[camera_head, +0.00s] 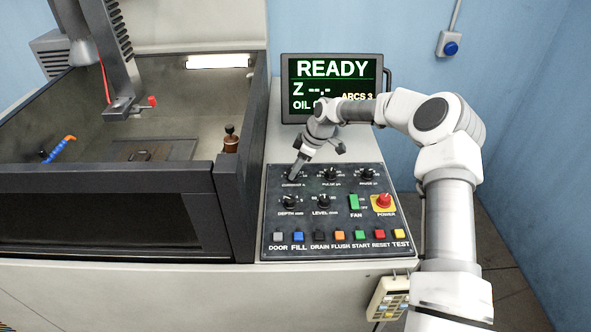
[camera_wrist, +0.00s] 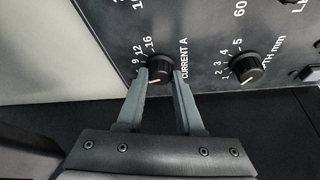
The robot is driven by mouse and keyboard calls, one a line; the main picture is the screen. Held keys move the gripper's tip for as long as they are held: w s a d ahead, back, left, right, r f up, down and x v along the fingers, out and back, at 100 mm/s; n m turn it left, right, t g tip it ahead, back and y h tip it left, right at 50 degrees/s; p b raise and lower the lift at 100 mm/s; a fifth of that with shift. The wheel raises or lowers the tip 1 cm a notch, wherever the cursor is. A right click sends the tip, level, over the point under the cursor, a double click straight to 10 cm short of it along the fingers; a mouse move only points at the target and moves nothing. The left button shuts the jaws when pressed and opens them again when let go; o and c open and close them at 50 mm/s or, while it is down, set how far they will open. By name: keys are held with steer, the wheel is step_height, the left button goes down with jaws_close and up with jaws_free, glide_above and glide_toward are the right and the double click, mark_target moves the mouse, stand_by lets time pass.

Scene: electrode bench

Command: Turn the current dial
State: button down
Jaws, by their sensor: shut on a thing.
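The current dial (camera_wrist: 159,66) is a round black knob labelled CURRENT A in the wrist view. Marks 9, 12 and 16 show beside it. A pale pointer line shows on its face towards the bottom of the picture. My gripper (camera_wrist: 160,75) is shut on the dial, with one grey finger on either side of it. In the head view my gripper (camera_head: 293,173) is at the upper left dial of the dark control panel (camera_head: 342,252); it mostly hides the dial there.
The depth dial (camera_wrist: 246,68) is close beside it. Level dial (camera_head: 323,201), green fan switch (camera_head: 354,202), red power knob (camera_head: 384,200) and a row of coloured buttons share the panel. The screen (camera_head: 334,87) behind reads READY. An open tank is at left.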

steer(key=shift+f, duration=0.1)
stand_by(0.3)
steer(key=c, duration=0.5)
jaws_free()
steer(key=shift+c, duration=0.2)
steer(key=b+v, duration=0.1)
steer(key=v, duration=1.6)
steer(key=shift+r, duration=0.25)
